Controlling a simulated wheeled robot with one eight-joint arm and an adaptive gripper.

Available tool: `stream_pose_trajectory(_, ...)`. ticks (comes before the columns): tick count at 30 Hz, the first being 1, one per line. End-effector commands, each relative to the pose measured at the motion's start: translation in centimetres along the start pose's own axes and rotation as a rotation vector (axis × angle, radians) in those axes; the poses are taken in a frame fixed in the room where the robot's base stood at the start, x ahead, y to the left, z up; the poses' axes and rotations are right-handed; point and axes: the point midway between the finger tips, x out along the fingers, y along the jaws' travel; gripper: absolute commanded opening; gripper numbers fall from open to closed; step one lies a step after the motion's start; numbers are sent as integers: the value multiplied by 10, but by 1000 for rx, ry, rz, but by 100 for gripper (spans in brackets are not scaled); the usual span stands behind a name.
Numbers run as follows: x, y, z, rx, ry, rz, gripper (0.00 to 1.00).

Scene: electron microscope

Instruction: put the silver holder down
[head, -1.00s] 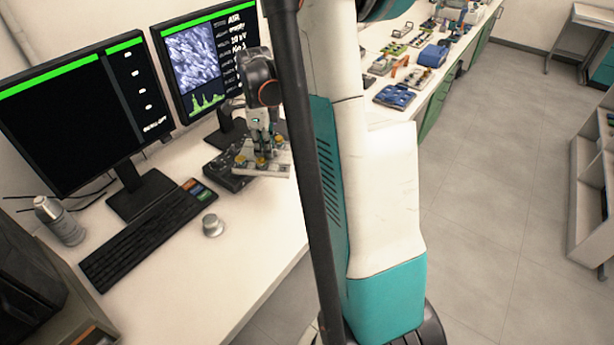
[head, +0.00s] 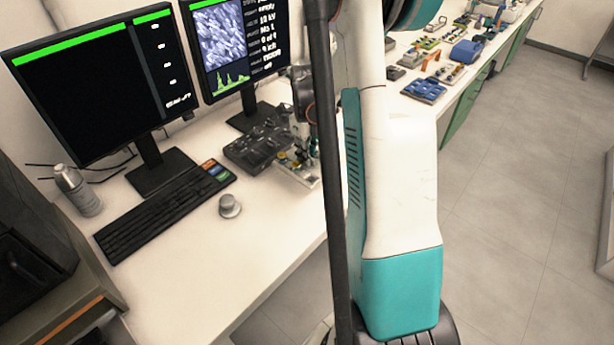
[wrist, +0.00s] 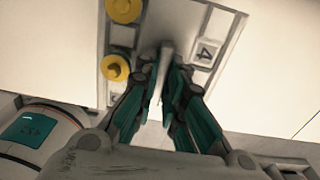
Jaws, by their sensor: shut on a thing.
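The silver holder (head: 298,170) is a flat plate with round yellow parts and a label reading 4. The gripper (head: 300,148) is mostly hidden in the head view. I cannot tell whether the plate touches the desk.
The black control panel (head: 257,146) is close to the holder's left. A small silver knob-shaped piece (head: 229,206), keyboard (head: 165,212), two monitors and a metal bottle (head: 78,190) stand on the desk. The front of the white desk (head: 195,275) is clear.

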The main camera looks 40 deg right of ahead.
Motion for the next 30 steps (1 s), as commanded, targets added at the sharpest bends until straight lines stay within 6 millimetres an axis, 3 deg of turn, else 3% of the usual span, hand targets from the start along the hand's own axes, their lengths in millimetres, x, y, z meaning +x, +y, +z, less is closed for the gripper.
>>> stream_pose_trajectory(3,23,0,0,0,0,0,0)
stream_pose_trajectory(11,39,0,0,-1,0,0,0)
stream_pose_trajectory(18,73,0,0,-1,0,0,0)
stream_pose_trajectory(30,78,0,0,-1,0,0,0)
